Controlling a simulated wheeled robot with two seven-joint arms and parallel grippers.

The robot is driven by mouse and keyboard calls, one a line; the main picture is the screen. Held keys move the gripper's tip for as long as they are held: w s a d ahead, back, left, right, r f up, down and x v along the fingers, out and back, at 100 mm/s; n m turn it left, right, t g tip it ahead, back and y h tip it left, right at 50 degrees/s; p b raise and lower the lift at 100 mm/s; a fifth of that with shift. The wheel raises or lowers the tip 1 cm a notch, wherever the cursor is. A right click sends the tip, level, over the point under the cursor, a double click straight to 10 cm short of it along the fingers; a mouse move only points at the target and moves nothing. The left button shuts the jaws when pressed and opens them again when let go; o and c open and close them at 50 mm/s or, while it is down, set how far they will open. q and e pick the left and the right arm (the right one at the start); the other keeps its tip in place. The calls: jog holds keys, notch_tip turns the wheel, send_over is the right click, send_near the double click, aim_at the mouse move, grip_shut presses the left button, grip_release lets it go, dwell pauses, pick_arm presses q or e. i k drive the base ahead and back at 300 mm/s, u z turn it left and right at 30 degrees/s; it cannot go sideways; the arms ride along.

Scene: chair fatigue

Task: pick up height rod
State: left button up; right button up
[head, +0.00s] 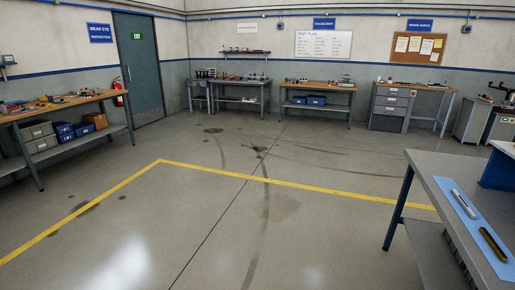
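Neither of my grippers is in the head view. On the grey bench (450,172) at the right lies a light blue mat (478,226). A silver-white rod-like piece (462,203) lies on the mat, slanting down to the right. A dark, yellowish-edged long piece (493,244) lies nearer on the same mat, apart from the silver one. I cannot tell for certain which of them is the height rod. The bench is cut off by the right edge of the picture.
A dark blue panel (498,172) stands on the bench behind the mat. The bench has a blue leg (398,208) and a lower shelf (435,255). A yellow line (290,184) marks the floor, which is open left of the bench. Workbenches (60,105) stand along the walls.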

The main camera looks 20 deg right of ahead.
aim_at(464, 204)
jog(key=z, duration=1.05)
jog(key=i, duration=1.2)
jog(key=z, duration=1.35)
jog(key=i, duration=0.75)
jog(key=z, duration=0.35)
